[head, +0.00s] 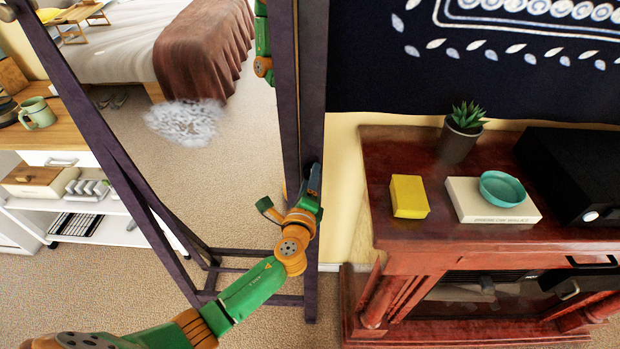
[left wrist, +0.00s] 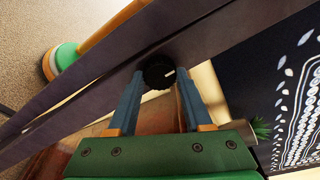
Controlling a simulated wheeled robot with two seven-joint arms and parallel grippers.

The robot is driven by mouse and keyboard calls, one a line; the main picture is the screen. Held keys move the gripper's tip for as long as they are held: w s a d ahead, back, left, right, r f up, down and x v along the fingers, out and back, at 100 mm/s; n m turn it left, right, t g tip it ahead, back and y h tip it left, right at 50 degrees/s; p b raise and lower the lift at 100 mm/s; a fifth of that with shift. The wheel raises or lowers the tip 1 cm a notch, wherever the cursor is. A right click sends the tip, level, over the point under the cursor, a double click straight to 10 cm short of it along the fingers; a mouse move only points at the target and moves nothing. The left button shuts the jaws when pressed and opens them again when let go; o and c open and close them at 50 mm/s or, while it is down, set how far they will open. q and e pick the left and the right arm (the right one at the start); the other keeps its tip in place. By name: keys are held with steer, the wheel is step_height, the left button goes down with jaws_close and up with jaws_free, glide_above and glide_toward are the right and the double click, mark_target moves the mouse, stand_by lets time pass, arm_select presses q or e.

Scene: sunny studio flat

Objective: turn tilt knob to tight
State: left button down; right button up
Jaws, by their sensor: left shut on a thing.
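The tilt knob (left wrist: 158,72) is a round black knob with a white mark, on the dark frame of a standing mirror. In the left wrist view the mark points right. My left gripper (left wrist: 160,88) is shut on it, with one blue-grey finger on each side. In the head view the left gripper (head: 313,182) is at the right post of the mirror frame (head: 311,95), and the knob is hidden there. No "tight" label is readable in either view. My right gripper does not show.
Right of the mirror stands a reddish wooden cabinet (head: 390,150), bearing a potted plant (head: 460,135), a yellow box (head: 408,196), a white book (head: 480,208) with a teal bowl (head: 503,188), and a black device (head: 575,165). Carpet shows around the mirror's feet.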

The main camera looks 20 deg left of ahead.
arm_select(q)
steer(key=shift+c, duration=1.6)
jaws_free()
steer(key=s+d, duration=0.1)
steer(key=s, duration=0.6)
steer(key=shift+r, duration=0.3)
